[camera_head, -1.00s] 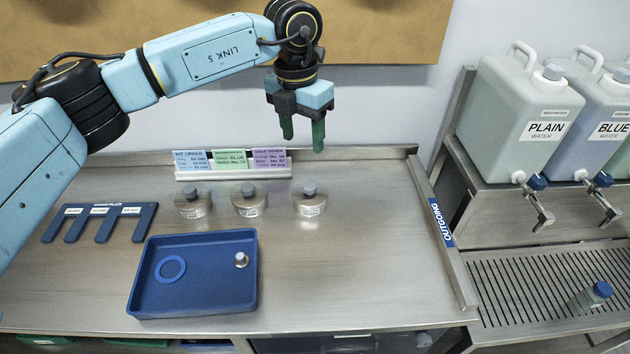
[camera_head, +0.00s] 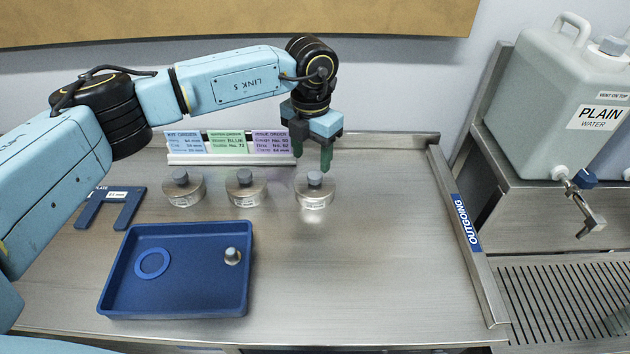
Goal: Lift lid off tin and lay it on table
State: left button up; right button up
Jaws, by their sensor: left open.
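Three round metal tins with grey knobs on their lids stand in a row on the steel table (camera_head: 390,260): a left tin (camera_head: 184,190), a middle tin (camera_head: 246,190) and a right tin (camera_head: 315,193). Each lid appears to be on. My left gripper (camera_head: 327,162) is open and empty, pointing down above and just behind the right tin's knob. It looks apart from the knob, though the exact gap is hard to tell. My right gripper is not in view.
A blue tray (camera_head: 180,301) holding a blue ring (camera_head: 152,264) and a small knobbed metal piece (camera_head: 232,257) stands in front. A card rack (camera_head: 230,160) is behind the tins. A blue slotted plate (camera_head: 130,205) is left. Table room is clear right of the tray.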

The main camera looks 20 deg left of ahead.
aim_at(315, 174)
pick_arm(q)
jog(key=shift+w+d+f, duration=0.1)
jog(key=shift+f, duration=0.85)
jog(key=shift+w+d+f, duration=0.1)
jog(key=shift+w+f, duration=0.05)
jog(key=shift+f, duration=0.85)
jog(key=shift+w+d+f, duration=0.1)
jog(key=shift+f, duration=0.85)
jog(key=c, duration=1.1)
